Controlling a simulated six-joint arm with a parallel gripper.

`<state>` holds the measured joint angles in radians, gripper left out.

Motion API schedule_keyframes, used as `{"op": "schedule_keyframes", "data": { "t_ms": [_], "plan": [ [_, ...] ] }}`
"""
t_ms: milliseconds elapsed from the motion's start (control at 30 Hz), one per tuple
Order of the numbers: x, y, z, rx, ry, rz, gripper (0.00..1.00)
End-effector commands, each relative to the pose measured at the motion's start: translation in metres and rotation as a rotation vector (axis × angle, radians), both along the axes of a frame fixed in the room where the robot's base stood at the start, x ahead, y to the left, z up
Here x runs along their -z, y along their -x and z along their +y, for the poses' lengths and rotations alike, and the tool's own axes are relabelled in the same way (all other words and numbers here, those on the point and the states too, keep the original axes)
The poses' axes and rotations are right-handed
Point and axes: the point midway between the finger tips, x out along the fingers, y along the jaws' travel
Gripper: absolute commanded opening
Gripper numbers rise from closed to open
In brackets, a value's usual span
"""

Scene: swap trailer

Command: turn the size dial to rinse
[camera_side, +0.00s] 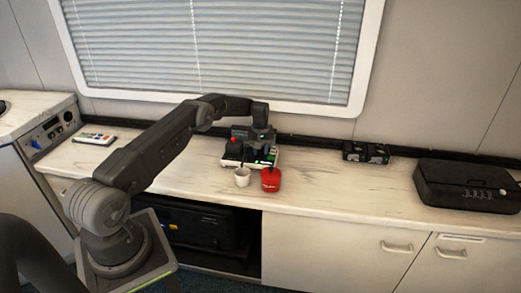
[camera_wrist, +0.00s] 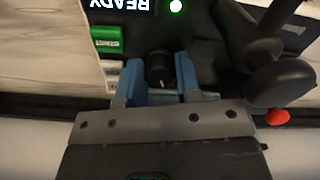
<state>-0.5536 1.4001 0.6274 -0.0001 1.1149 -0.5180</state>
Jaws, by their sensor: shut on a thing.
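The size dial (camera_wrist: 159,68) is a small black knob with a light pointer mark, on the front of a black and white machine (camera_wrist: 210,62). My gripper (camera_wrist: 160,85) has its two blue fingers on either side of the dial and is shut on it. The machine's display (camera_wrist: 122,5) reads READY, upside down in the wrist view, beside a lit green light (camera_wrist: 176,6). In the side view, my gripper (camera_side: 264,148) is at the machine (camera_side: 232,158) on the counter, and the dial is too small to make out. I cannot read any dial labels, rinse included.
A white cup (camera_side: 243,177) and a red container (camera_side: 271,180) stand in front of the machine. Black boxes (camera_side: 366,153) and a black case (camera_side: 468,185) are to the right. The counter between (camera_side: 335,190) is clear.

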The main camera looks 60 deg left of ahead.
Motion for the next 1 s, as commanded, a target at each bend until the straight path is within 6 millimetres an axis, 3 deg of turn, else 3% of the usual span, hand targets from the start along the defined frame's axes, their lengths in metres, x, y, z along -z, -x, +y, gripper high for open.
{"op": "schedule_keyframes", "data": {
  "t_ms": [300,333,433,767,1000],
  "plan": [
    [0.0,0.0,0.001,-0.009,-0.002,-0.001,0.08],
    [0.0,0.0,0.001,-0.009,-0.002,-0.001,0.34],
    [0.0,0.0,0.001,-0.008,-0.002,-0.001,0.42],
    [-0.008,-0.001,0.001,-0.008,-0.002,-0.002,0.42],
    [-0.053,-0.001,0.001,-0.008,-0.003,-0.005,0.42]
  ]
}}
